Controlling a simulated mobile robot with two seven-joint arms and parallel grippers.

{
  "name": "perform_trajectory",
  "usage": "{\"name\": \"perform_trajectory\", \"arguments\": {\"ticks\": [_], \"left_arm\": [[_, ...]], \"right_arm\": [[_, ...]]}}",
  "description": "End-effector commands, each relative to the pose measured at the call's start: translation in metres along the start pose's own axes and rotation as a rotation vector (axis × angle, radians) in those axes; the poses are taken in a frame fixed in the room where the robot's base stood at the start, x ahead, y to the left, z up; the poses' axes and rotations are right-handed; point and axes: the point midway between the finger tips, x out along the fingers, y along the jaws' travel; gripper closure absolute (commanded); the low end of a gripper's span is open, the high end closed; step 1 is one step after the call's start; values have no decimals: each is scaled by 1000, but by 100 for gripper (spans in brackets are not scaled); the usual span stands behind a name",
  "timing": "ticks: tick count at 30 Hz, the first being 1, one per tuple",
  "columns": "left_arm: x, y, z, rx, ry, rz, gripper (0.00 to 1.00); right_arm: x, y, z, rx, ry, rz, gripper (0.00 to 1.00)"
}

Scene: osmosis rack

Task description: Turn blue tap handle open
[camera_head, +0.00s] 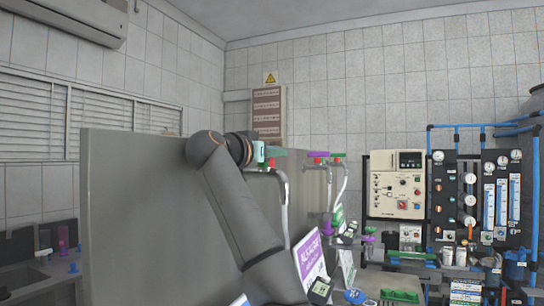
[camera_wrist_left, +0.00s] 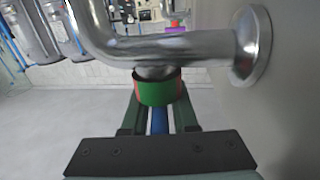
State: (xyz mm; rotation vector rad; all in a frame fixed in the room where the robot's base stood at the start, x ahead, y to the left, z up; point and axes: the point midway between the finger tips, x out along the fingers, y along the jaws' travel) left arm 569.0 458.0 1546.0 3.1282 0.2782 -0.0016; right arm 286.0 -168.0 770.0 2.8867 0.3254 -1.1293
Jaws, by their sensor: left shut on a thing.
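My left gripper (camera_head: 266,156) is at a chrome tap (camera_head: 283,195) beside the grey panel in the head view. In the left wrist view, the left gripper's fingers (camera_wrist_left: 158,98) close in from both sides at the tap's green collar (camera_wrist_left: 157,92). The blue tap handle (camera_wrist_left: 158,121) shows as a narrow blue strip between the fingers, below the collar. The chrome spout (camera_wrist_left: 165,50) bends across the top of that view. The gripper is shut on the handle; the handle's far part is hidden. My right gripper is not in view.
The grey panel (camera_head: 130,210) is close beside my left arm. A control box (camera_head: 396,185) and gauges with blue pipes stand further right.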

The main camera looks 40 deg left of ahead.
Motion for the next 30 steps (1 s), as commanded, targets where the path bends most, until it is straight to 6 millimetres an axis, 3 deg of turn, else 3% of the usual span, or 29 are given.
{"name": "perform_trajectory", "arguments": {"ticks": [7, 8, 13, 23, 30], "left_arm": [[0, 0, -1, 1, 3, 3, 100], [0, 0, -1, 1, 3, 3, 72], [0, 0, -1, 1, 2, 2, 54], [0, 0, -4, 2, 2, 2, 54], [-3, 0, -36, 3, 5, 1, 54]], "right_arm": [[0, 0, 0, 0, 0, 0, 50], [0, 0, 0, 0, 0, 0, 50], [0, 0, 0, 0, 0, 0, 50], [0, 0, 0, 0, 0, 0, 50], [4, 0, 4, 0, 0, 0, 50]]}}
